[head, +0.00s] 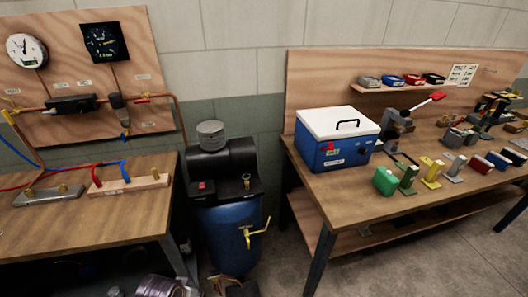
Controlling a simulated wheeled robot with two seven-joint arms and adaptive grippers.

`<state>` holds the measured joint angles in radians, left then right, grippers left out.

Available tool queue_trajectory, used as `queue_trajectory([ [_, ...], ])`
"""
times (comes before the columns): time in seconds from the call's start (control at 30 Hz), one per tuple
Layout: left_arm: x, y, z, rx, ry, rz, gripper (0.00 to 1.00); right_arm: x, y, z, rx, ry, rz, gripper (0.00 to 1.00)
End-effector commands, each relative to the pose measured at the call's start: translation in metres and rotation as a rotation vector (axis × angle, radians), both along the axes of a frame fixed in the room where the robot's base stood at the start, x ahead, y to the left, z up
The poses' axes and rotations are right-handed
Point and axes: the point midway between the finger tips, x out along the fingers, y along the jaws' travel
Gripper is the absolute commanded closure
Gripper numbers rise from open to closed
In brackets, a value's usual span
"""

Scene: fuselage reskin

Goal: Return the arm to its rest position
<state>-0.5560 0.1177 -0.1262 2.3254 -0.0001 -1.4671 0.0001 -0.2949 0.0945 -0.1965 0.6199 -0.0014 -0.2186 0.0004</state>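Neither of my grippers can be made out in the head view, and no arm of mine is clearly in the picture. A ribbed silver metallic part (160,286) shows at the bottom edge, left of centre, cut off by the frame. I cannot tell what it belongs to. What my grippers hold, if anything, is hidden.
A wooden bench (95,225) stands left, below a gauge panel (85,75). A blue compressor tank (232,232) stands between it and the right workbench (330,195), which holds a blue-white cooler box (335,140) and several small tools. Grey floor (420,260) is clear at lower right.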

Motion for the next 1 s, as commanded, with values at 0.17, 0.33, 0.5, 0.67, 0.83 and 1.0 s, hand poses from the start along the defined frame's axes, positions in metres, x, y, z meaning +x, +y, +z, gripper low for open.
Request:
queue_trajectory([
  [0.17, 0.004, -0.001, -0.041, 0.001, 0.016, -0.002, 0.7, 0.0, 0.0, 0.0, 0.0, 0.0, 0.0, 0.6],
  [0.33, 0.006, -0.001, -0.087, 0.004, 0.03, -0.005, 0.7, 0.0, 0.0, 0.0, 0.0, 0.0, 0.0, 0.6],
  [0.5, 0.002, 0.0, -0.133, 0.005, 0.045, -0.008, 0.7, 0.0, 0.0, 0.0, 0.0, 0.0, 0.0, 0.6],
  [0.67, -0.005, 0.001, -0.175, 0.007, 0.059, -0.01, 0.7, 0.0, 0.0, 0.0, 0.0, 0.0, 0.0, 0.6],
  [0.83, -0.015, 0.003, -0.218, 0.01, 0.073, -0.013, 0.7, 0.0, 0.0, 0.0, 0.0, 0.0, 0.0, 0.6],
  [1.0, -0.031, 0.006, -0.259, 0.012, 0.088, -0.016, 0.7, 0.0, 0.0, 0.0, 0.0, 0.0, 0.0, 0.6],
])
